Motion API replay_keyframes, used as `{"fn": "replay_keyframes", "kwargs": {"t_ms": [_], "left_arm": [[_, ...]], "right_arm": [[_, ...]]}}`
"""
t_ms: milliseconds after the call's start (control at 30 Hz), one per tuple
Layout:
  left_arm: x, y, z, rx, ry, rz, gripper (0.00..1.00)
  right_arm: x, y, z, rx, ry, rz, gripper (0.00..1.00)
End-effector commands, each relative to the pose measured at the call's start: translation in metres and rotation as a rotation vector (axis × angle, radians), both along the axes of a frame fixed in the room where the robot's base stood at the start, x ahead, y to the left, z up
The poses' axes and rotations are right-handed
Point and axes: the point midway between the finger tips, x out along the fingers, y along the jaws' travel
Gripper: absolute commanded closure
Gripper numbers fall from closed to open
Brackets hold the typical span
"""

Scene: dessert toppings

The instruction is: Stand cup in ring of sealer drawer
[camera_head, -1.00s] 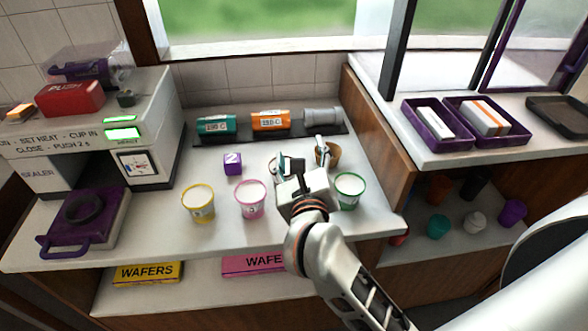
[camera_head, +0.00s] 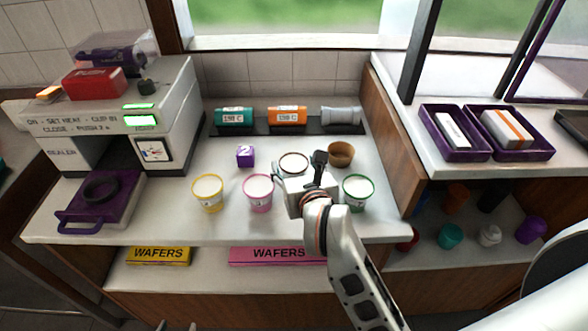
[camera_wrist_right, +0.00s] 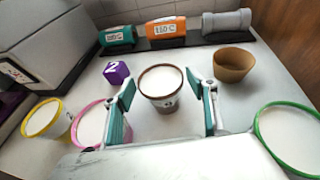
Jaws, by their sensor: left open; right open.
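The sealer's purple drawer (camera_head: 120,208) is pulled out at the left, with a dark ring (camera_head: 102,187) on top. Four-sided fingers of my open right gripper (camera_head: 298,168) stand on either side of a brown-rimmed cup (camera_head: 293,161). In the right wrist view this cup (camera_wrist_right: 162,88) is upright, between and slightly beyond the open fingers (camera_wrist_right: 166,112); contact is not visible. Yellow-rimmed (camera_head: 208,194), pink-rimmed (camera_head: 258,194) and green-rimmed (camera_head: 357,192) cups stand on the counter. Only the tips of my left gripper (camera_head: 178,326) show at the bottom edge.
The sealer body (camera_head: 165,110) stands behind the drawer. A purple cube (camera_head: 245,156), a brown bowl (camera_head: 341,154) and a rack of cylinders (camera_head: 287,117) are behind the cups. A wooden partition (camera_head: 392,150) borders the right side. Counter between drawer and yellow-rimmed cup is clear.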

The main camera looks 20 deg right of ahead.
Motion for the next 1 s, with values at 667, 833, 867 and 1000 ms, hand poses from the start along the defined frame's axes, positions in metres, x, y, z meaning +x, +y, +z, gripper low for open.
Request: {"fn": "replay_keyframes", "kwargs": {"t_ms": [667,833,867,1000], "left_arm": [[0.001,0.0,0.002,-0.001,-0.002,0.0,0.58],[0.001,0.0,0.003,-0.001,-0.003,0.0,0.58],[0.001,0.0,0.003,-0.001,-0.003,0.0,0.58],[0.001,0.0,0.005,-0.001,-0.003,0.0,0.58]], "right_arm": [[0.02,-0.002,-0.007,0.0,-0.002,0.0,0.81],[0.02,-0.002,-0.007,0.0,-0.002,0.0,0.81],[0.02,-0.002,-0.006,0.0,-0.002,0.0,0.81],[0.02,-0.002,0.007,0.0,-0.005,-0.001,0.81]]}}
